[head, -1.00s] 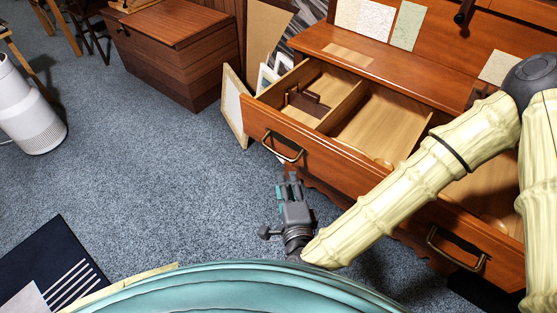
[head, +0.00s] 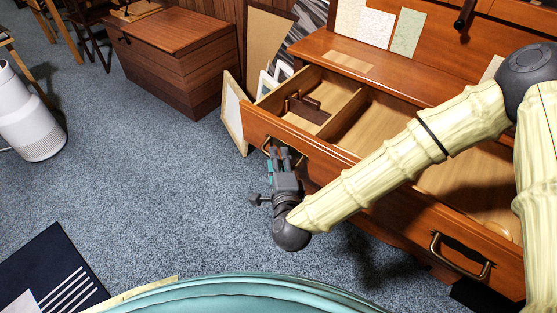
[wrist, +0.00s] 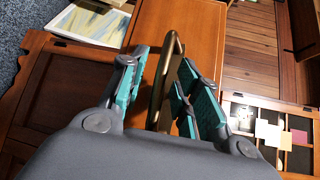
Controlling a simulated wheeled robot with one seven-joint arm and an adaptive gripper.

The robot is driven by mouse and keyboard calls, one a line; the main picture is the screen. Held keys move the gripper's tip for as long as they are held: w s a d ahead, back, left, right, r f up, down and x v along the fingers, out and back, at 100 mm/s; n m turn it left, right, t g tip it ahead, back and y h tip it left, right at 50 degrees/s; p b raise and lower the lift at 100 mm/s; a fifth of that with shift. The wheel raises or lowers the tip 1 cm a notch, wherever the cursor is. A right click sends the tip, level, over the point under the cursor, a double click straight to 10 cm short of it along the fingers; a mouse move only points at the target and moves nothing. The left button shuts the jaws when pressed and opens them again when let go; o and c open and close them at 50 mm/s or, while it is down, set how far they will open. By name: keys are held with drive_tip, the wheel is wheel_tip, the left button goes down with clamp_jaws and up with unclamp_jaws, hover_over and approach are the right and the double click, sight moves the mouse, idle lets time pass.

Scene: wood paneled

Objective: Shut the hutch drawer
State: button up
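The hutch drawer (head: 340,165) is a wide wooden drawer, pulled out of the hutch, with inner dividers and a few items inside. It has two brass handles. The left handle (wrist: 168,75) lies between the spread fingers of my gripper (wrist: 172,85) in the wrist view. In the head view my gripper (head: 280,158) is at the left end of the drawer front, and it mostly covers that handle. The fingers are apart on either side of the handle; contact is not clear. The right handle (head: 460,256) is free.
A wooden chest (head: 178,55) stands at the back left. Framed pictures (head: 235,110) lean beside the drawer's left side. A white cylindrical device (head: 28,118) stands on the carpet at far left. The carpet left of the drawer is clear.

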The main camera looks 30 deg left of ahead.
drive_tip(key=shift+w+a, duration=0.15)
drive_tip(key=shift+w, duration=0.05)
clamp_jaws()
